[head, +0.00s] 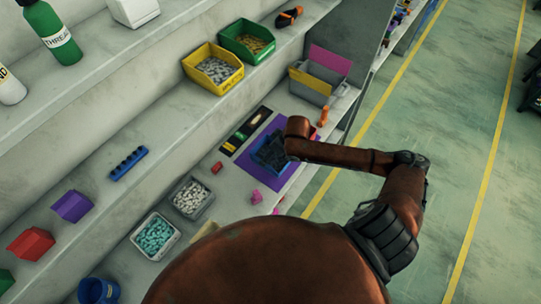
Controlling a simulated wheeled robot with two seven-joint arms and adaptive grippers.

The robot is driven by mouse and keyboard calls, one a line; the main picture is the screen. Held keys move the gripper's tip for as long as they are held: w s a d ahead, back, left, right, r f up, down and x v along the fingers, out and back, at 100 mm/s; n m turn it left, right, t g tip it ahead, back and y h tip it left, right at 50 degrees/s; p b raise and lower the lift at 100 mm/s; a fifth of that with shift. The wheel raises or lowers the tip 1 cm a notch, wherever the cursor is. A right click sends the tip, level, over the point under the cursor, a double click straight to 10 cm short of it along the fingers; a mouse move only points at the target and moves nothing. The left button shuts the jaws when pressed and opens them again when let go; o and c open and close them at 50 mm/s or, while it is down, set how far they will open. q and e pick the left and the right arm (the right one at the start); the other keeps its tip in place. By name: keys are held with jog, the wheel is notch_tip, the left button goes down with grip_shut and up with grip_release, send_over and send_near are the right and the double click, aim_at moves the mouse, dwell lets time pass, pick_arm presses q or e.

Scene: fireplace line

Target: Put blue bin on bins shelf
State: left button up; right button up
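The blue bin (263,162) sits on a purple mat (248,157) on the lower work surface. My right arm comes in from the right and its end, with the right gripper (284,150), is over the right side of the blue bin. The fingers are too dark and small to tell whether they touch or grip it. The bins shelf, the middle ledge (160,108), holds a yellow bin (212,83) and a green bin (246,50), both with small parts in them. My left gripper is not in view.
A grey bin with small parts (190,212) and a white bin of teal parts (135,238) stand nearer on the lower surface. A grey box (309,88) stands beyond the mat. The ledge left of the yellow bin is clear as far as a blue rack (129,163).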

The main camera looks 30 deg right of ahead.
jog(key=shift+w+f, duration=0.8)
jog(key=shift+f, duration=0.2)
jog(key=shift+d+f, duration=0.1)
jog(key=shift+f, duration=1.25)
jog(key=shift+f, duration=0.1)
jog(key=o, duration=1.9)
jog(key=shift+s, duration=0.1)
jog(key=shift+o, duration=0.2)
jog(key=shift+f, duration=0.1)
jog(key=v, duration=1.2)
jog(key=shift+p, duration=0.45)
